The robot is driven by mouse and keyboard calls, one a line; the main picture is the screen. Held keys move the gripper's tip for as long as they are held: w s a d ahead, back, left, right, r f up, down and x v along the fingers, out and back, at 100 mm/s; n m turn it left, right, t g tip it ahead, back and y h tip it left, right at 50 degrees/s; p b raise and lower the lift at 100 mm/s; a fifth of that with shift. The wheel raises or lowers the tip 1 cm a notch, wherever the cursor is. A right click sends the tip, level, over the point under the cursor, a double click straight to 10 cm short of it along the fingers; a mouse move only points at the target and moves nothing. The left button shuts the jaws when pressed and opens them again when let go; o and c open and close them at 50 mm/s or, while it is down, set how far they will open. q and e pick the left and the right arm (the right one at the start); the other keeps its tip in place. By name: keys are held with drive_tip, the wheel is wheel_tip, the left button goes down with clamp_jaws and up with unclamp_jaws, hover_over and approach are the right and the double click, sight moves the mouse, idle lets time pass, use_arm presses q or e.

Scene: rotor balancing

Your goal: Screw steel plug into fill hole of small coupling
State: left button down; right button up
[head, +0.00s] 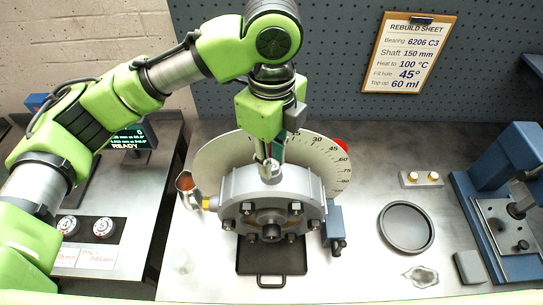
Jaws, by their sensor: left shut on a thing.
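The small coupling (232,187) is a grey metal housing with a bolted round face, standing in the middle of the bench in front of a degree dial (212,158). My left gripper (271,160) points down at the top of the coupling and is shut on a small steel piece, which I take to be the steel plug (270,172). The plug's lower end meets the coupling's top; I cannot tell how deep it sits. The fill hole itself is hidden under the plug and fingers. My right gripper is out of view.
To the right are a round dark dish (406,227), a small block with two brass pieces (421,179) and a blue press (505,190).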

use_arm(q)
drive_tip(key=m, duration=0.6)
drive_tip(key=shift+f, duration=0.1)
drive_tip(key=m, duration=0.5)
drive_tip(key=c, duration=2.2)
unclamp_jaws()
drive_tip(key=shift+m, duration=0.6)
drive_tip(key=o, duration=0.5)
drive_tip(key=shift+c, duration=1)
